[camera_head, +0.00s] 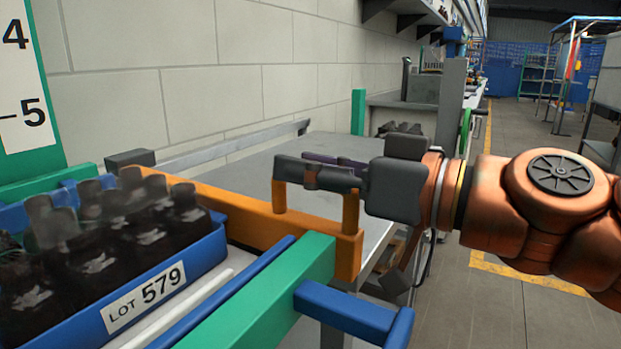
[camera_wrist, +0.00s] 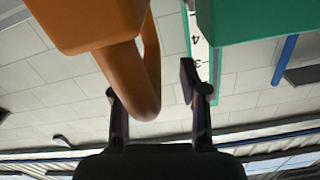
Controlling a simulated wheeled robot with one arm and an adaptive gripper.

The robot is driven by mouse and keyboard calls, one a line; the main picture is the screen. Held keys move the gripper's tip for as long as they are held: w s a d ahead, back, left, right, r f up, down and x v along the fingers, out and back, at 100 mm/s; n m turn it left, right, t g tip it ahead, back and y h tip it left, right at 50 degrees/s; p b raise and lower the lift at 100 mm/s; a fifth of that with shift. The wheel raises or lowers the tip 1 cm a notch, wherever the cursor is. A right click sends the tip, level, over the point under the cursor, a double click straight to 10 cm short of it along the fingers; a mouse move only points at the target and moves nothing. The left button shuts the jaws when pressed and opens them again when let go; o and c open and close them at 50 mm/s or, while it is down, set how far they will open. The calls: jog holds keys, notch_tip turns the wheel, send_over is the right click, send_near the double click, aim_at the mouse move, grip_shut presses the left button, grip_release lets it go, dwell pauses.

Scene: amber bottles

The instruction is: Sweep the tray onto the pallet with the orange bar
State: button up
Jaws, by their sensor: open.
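The blue tray (camera_head: 205,256), labelled LOT 579, holds several dark bottles (camera_head: 95,262) at the lower left of the head view. The orange bar (camera_head: 235,215) lies along the tray's far right side, with orange posts rising at its right part. My gripper (camera_head: 315,172) is at the top of these posts. In the wrist view, the orange bar's rounded handle (camera_wrist: 150,85) is between the two fingers of my open gripper (camera_wrist: 152,82); contact cannot be told. A flat grey surface (camera_head: 265,165) lies beyond the bar; whether it is the pallet cannot be told.
A green beam (camera_head: 270,295) and a blue rail (camera_head: 235,285) stand in front, near the tray. A green marker board (camera_head: 28,110) is at the left; it also shows in the wrist view (camera_wrist: 198,60). A block wall (camera_head: 200,80) runs behind. Open floor (camera_head: 500,310) is at the right.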

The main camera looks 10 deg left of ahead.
jog(key=shift+s+r, duration=0.1)
jog(key=shift+r, duration=4.15)
